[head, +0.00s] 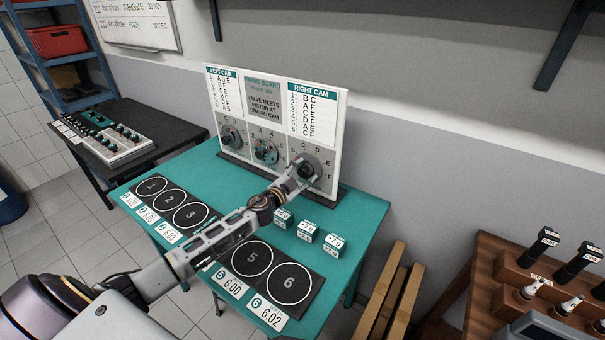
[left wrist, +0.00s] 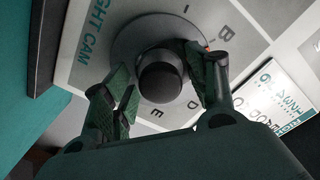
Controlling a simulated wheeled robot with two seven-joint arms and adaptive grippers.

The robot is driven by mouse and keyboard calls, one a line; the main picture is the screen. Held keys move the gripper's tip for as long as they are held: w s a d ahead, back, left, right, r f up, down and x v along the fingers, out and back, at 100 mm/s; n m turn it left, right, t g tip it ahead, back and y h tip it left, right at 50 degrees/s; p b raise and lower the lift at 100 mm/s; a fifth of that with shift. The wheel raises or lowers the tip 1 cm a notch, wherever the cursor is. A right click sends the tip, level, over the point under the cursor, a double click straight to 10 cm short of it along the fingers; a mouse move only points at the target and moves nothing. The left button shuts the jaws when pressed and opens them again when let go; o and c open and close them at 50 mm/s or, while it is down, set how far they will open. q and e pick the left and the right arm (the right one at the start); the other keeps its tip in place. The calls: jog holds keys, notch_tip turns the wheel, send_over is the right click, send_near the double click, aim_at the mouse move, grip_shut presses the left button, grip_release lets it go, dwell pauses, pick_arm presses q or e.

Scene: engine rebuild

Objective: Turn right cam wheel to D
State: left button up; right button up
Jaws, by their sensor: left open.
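The right cam wheel (head: 313,164) is a grey dial with a dark knob on the lower right of the white timing board (head: 334,120). Letters ring it; C and D show above it in the head view. My left gripper (head: 297,174) reaches it from the front left. In the left wrist view the black knob (left wrist: 160,78) sits between the spread, open fingers; I cannot tell whether either touches it. A small orange-red mark shows by the right finger, near the letters B and D. The wheel's exact setting is unclear. My right gripper is not in view.
The left cam wheel (head: 231,137) and crank wheel (head: 265,151) are beside it. The teal table (head: 352,215) holds a black mat with numbered circles (head: 288,283), label cards and small boxes (head: 307,230). A wooden rack with tools (head: 530,272) stands at right.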

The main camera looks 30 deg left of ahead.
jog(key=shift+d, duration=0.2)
pick_arm(q)
jog(key=c, duration=1.1)
jog(key=shift+o, duration=0.2)
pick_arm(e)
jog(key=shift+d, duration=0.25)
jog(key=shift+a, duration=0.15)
